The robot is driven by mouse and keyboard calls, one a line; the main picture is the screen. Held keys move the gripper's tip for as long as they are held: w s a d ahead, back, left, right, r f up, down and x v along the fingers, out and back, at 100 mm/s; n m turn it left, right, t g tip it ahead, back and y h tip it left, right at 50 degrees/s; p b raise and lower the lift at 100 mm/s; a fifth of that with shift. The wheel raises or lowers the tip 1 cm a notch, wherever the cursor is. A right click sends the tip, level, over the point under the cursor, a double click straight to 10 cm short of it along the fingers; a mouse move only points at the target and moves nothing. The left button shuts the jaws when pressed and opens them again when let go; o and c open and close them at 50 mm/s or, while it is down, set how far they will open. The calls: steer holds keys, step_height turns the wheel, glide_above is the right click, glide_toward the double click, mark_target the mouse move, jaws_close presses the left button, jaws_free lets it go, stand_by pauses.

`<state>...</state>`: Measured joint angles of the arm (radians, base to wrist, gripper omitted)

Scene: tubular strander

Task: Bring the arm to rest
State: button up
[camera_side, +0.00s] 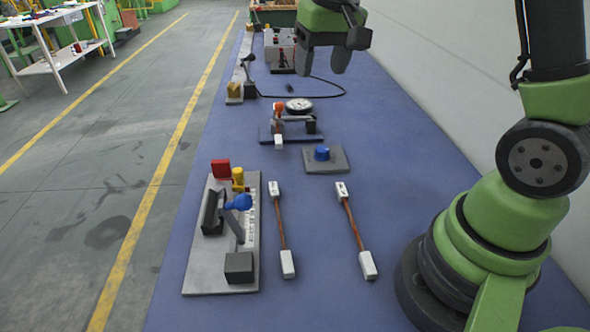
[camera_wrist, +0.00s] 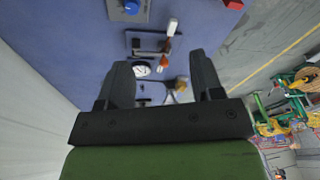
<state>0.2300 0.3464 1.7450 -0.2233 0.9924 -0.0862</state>
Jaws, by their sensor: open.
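My gripper (camera_side: 341,62) hangs in the air above the far half of the blue bench, at the top of the side view. In the wrist view its two dark fingers (camera_wrist: 160,82) stand wide apart with nothing between them. The bench lies well below and beyond the fingertips. My arm's links between base and gripper run out of the top of the side view.
On the blue bench (camera_side: 400,140) stand a grey lever fixture (camera_side: 190,275), a blue button on a plate (camera_side: 322,154), a clamp fixture (camera_side: 300,128) and a round dial (camera_side: 299,105). Two brown rods with white ends (camera_side: 281,225) (camera_side: 351,225) lie in front. A wall borders the right.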

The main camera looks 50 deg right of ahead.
steer(key=s+a+r+t+y, duration=0.1)
steer(key=s+a+r+t, duration=0.1)
steer(key=s+a, duration=0.3)
steer(key=s+a+r+n+t+y, duration=0.1)
steer(key=s+a+r, duration=0.3)
steer(key=s, duration=0.9)
steer(key=shift+a+r+t, duration=0.4)
steer(key=shift+r+t, duration=0.05)
steer(key=shift+t, duration=0.45)
